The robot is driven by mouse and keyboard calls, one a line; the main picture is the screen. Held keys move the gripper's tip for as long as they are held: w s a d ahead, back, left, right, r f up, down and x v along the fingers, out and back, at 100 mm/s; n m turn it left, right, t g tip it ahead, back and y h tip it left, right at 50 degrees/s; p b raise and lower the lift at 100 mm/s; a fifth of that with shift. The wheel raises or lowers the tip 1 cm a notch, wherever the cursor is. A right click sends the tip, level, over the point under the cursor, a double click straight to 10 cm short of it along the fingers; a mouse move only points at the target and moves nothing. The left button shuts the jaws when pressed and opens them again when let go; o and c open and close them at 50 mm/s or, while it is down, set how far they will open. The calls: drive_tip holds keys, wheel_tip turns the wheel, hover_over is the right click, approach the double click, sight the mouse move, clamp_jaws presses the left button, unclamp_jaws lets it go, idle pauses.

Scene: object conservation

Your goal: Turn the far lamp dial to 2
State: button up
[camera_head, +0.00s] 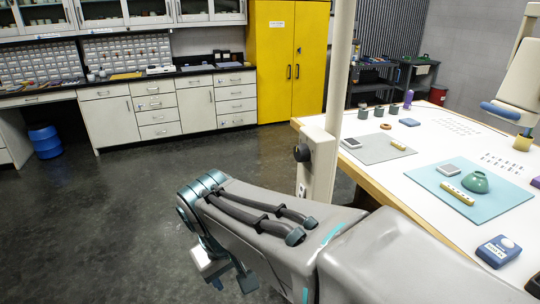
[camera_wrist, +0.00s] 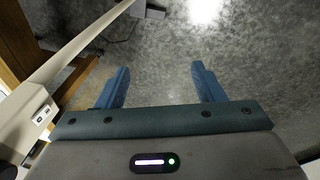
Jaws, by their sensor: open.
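My gripper (camera_wrist: 162,84) is open and empty in the wrist view, its two blue fingers apart over bare grey floor. In the head view my arm reaches out left of the white table, and the wrist end hangs over the floor. A cream post with a box (camera_head: 319,165) stands at the table's near left edge, and a dark round knob (camera_head: 302,153) sticks out of the box's left side. The box also shows at the left of the wrist view (camera_wrist: 37,117), beside my gripper and not touching it. Which knob is the far lamp's dial, and any numbers, I cannot tell.
The white table (camera_head: 455,150) holds a grey mat (camera_head: 370,150), a teal mat (camera_head: 430,177), a green bowl (camera_head: 476,182) and a blue device (camera_head: 498,251). A pale jointed fixture (camera_head: 522,80) stands at right. A yellow cabinet (camera_head: 287,60) is behind.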

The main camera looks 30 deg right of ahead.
drive_tip(key=w+d+g+h+b, duration=0.1)
drive_tip(key=w+d+h+b, duration=0.2)
drive_tip(key=d+h+b, duration=0.15)
drive_tip(key=m+g+h+b, duration=0.3)
drive_tip(key=m+h+b, duration=0.55)
drive_tip(key=h, duration=0.25)
approach(297, 153)
drive_tip(key=d, duration=0.8)
drive_tip(key=shift+s+d+f, duration=0.25)
drive_tip(key=shift+s+d, duration=0.1)
drive_tip(key=shift+s, duration=0.05)
drive_tip(key=shift+n, duration=0.25)
drive_tip(key=c, duration=1)
